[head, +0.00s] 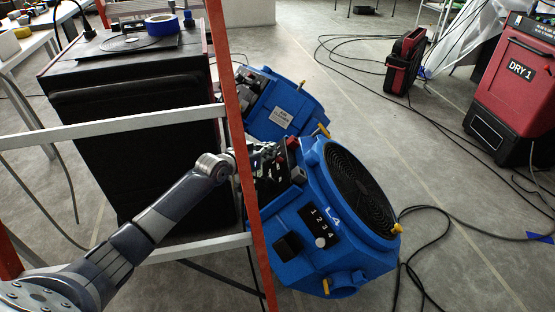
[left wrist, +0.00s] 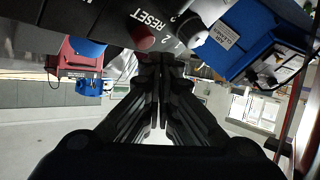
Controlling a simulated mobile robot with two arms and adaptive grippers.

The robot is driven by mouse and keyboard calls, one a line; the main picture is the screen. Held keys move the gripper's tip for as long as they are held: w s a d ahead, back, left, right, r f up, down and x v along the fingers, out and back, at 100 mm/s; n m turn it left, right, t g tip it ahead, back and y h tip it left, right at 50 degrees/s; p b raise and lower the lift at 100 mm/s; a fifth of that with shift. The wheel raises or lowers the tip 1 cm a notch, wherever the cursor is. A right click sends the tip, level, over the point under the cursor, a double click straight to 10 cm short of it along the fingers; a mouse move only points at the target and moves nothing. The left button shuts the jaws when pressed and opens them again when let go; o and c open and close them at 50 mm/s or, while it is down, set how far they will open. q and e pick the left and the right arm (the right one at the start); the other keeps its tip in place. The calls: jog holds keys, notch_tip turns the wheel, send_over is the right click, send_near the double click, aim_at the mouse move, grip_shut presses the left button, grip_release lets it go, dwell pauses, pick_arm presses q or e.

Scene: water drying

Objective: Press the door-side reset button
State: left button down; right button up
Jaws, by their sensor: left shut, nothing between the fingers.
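A blue air mover marked L4 (head: 325,225) stands on the floor in the head view, with a dark control panel on its far left side. My left arm reaches from the lower left past the orange ladder rail, and my left gripper (head: 268,154) is at that panel. In the left wrist view the panel (left wrist: 115,18) fills the top, with a RESET label and a dark red round button (left wrist: 143,38) beside it. My left gripper (left wrist: 160,62) is shut and empty, its tips just below the button. I cannot tell whether they touch it. My right gripper is out of view.
An orange and grey ladder (head: 236,130) stands close around my left arm. A black cabinet (head: 140,120) is behind it. A second blue unit (head: 283,108) stands behind the first. A red dryer marked DRY 1 (head: 515,75) is at right. Black cables cross the floor.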

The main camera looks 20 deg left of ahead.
pick_arm(q)
jog(key=shift+d, duration=0.1)
dwell(0.3)
jog(key=shift+w+d+f, duration=0.2)
jog(key=shift+f, duration=0.05)
jog(key=shift+w+d+f, duration=0.1)
jog(key=shift+d+f, duration=0.25)
jog(key=shift+f, duration=0.05)
dwell(1.0)
jog(key=shift+r, duration=0.1)
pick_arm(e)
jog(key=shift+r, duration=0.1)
pick_arm(q)
jog(key=shift+s+a+r+p, duration=0.3)
jog(key=shift+a+r+p, duration=0.25)
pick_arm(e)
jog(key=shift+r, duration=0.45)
pick_arm(q)
jog(key=shift+a, duration=0.1)
jog(key=shift+s+a+r+p, duration=0.45)
jog(key=shift+a+r+p, duration=0.1)
jog(key=shift+a+r, duration=0.3)
jog(key=shift+s+a+r+p, duration=0.4)
jog(key=shift+a+r+p, duration=0.15)
jog(key=shift+a+r, duration=0.3)
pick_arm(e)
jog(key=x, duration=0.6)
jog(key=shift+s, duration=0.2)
